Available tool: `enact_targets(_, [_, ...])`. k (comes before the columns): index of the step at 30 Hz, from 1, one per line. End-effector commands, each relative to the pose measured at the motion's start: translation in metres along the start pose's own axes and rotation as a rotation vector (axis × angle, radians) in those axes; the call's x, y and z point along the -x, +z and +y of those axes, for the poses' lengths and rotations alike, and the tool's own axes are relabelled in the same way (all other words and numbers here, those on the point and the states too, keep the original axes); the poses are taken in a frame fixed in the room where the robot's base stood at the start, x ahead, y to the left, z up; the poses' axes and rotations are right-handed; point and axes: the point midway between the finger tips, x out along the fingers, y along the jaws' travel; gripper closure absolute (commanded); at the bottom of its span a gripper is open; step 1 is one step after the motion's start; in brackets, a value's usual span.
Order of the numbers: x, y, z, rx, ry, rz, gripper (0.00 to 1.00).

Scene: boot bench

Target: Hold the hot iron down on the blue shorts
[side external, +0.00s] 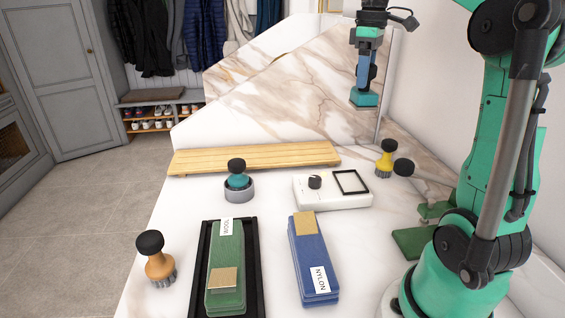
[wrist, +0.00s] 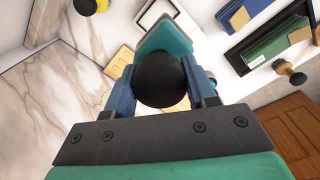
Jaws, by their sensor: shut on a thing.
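My gripper (side external: 364,72) is high above the back of the bench, shut on a teal block-shaped tool with a black ball knob. I take this tool for the iron (side external: 364,99); it hangs in the air, well away from the cloths. In the wrist view the iron (wrist: 165,36) points away from me, its knob between my blue fingers (wrist: 160,88). The blue folded cloth labelled NYLON, seemingly the shorts (side external: 314,258), lies at front centre with a tan square at its far end. It also shows in the wrist view (wrist: 226,14).
A green folded cloth labelled WOOL (side external: 228,262) lies on a black tray (side external: 254,293). A white device (side external: 332,200), a grey ring (side external: 239,193) with a teal knobbed tool, and a slatted board (side external: 255,157) stand behind. An orange brush (side external: 157,262) and yellow brush (side external: 386,162) stand at the sides.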

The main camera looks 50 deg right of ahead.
Motion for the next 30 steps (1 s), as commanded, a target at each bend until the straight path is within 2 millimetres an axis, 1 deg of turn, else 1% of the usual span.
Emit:
enact_targets(2, [-0.003, -0.007, -0.01, 0.032, 0.0, 0.0, 1.0])
enact_targets(5, [-0.017, -0.022, -0.034, 0.105, 0.0, 0.0, 1.0])
enact_targets(8, [-0.04, -0.036, -0.07, 0.207, 0.0, 0.0, 1.0])
enact_targets(9, [-0.05, -0.039, -0.085, 0.249, 0.0, 0.0, 1.0])
enact_targets(12, [-0.075, -0.042, -0.122, 0.346, 0.0, 0.0, 1.0])
enact_targets(15, [-0.097, -0.039, -0.151, 0.425, 0.0, 0.0, 1.0])
enact_targets(18, [-0.112, -0.034, -0.171, 0.48, 0.0, 0.0, 1.0])
enact_targets(22, [-0.124, -0.029, -0.183, 0.515, 0.0, 0.001, 1.0])
enact_targets(30, [-0.143, -0.029, -0.185, 0.519, 0.0, 0.001, 1.0])
